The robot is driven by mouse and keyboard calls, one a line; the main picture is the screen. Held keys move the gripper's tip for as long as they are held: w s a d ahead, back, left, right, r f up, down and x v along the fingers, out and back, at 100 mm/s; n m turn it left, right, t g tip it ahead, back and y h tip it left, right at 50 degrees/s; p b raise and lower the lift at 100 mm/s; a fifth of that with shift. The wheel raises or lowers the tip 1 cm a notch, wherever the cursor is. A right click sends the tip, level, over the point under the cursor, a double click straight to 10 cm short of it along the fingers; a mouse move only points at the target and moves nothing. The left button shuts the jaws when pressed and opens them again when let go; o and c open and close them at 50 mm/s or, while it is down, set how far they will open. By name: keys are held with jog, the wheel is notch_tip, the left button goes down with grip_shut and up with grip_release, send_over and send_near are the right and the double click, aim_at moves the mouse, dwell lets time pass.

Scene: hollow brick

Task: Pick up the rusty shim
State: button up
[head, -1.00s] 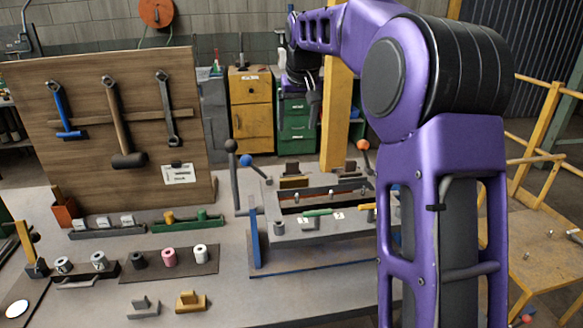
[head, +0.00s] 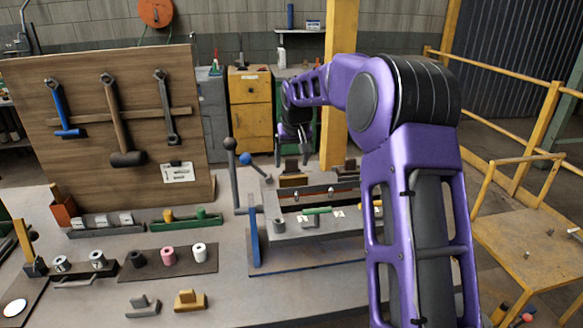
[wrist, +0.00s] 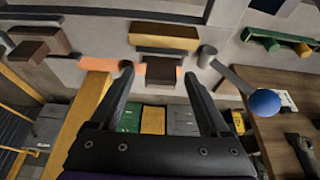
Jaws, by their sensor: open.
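A small reddish-brown block (wrist: 161,71), which looks like the rusty shim, lies just beyond a yellow block (wrist: 163,37) in the wrist view. A dark brown block (head: 291,166) behind the yellow block in the head view appears to be the same piece. My gripper (wrist: 158,72) is open, with its fingertips either side of the brown block in the picture. I cannot tell how far above it they are. In the head view my gripper (head: 306,157) hangs over the back of the fixture, partly hidden by its own wrist.
A blue-ball lever (wrist: 264,102) stands to the right in the wrist view, and an orange rod-like part (wrist: 98,64) is close to the left finger. Another brown block (wrist: 42,38) lies at left. A yellow post (head: 340,90) rises behind the bench.

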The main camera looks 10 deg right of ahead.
jog(key=shift+w+f, duration=0.15)
jog(key=shift+f, duration=0.05)
grip_shut()
dwell(0.3)
